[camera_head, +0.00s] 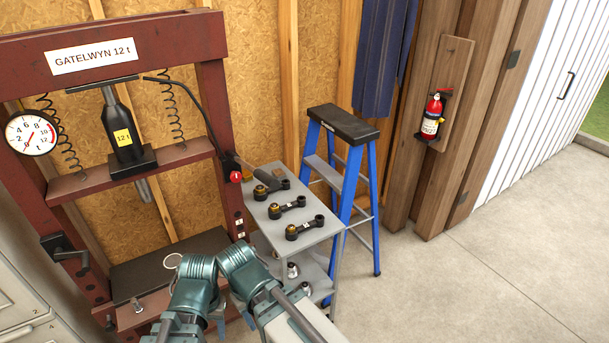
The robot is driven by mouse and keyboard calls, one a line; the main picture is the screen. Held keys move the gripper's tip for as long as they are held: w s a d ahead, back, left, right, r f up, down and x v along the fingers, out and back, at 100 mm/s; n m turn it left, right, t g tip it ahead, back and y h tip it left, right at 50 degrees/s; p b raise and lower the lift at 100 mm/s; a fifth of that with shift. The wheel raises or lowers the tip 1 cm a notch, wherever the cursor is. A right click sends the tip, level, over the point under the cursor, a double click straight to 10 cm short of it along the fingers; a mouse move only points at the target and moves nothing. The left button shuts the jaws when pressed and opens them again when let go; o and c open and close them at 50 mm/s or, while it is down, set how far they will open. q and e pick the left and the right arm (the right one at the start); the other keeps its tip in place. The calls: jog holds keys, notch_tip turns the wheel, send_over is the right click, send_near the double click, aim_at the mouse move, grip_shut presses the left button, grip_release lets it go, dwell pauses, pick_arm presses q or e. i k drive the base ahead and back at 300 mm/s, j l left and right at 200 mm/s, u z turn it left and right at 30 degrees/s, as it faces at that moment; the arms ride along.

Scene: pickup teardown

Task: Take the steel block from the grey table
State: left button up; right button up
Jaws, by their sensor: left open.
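The grey table (326,232) is a small two-level stand in the middle. Several dark arm-shaped parts lie on its top. I cannot pick out a steel block there for certain, and my arms hide part of the lower shelf. My left gripper (221,318) is low in the picture, largely hidden by my teal arm links, in front of and below the table top. It is open, and I see nothing held in it. My right gripper cannot be made out.
A red press (216,100) with a dial gauge (31,133) stands at left. A blue stepladder (370,190) stands close behind the table. A fire extinguisher (432,117) hangs on the wooden post. The concrete floor (480,270) at right is clear.

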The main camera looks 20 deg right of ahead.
aim_at(279, 174)
jog(key=l+z, duration=0.1)
jog(key=z, duration=0.35)
jog(key=i+l+z, duration=0.1)
jog(key=z, duration=0.8)
jog(key=i+z, duration=0.15)
jog(key=z, duration=0.35)
jog(key=i+z, duration=0.3)
jog(key=i, duration=0.4)
jog(key=i+z, duration=0.3)
jog(key=i, duration=0.45)
jog(key=i+u, duration=0.25)
jog(key=i, duration=0.35)
jog(key=i+u, duration=0.4)
jog(key=u, duration=0.6)
jog(key=i+l+u, duration=0.1)
jog(key=u, duration=0.3)
jog(key=i+u, duration=0.1)
jog(key=u, duration=0.3)
jog(key=l+u, duration=0.1)
jog(key=u, duration=0.3)
jog(key=l+u, duration=0.1)
jog(key=u, duration=0.3)
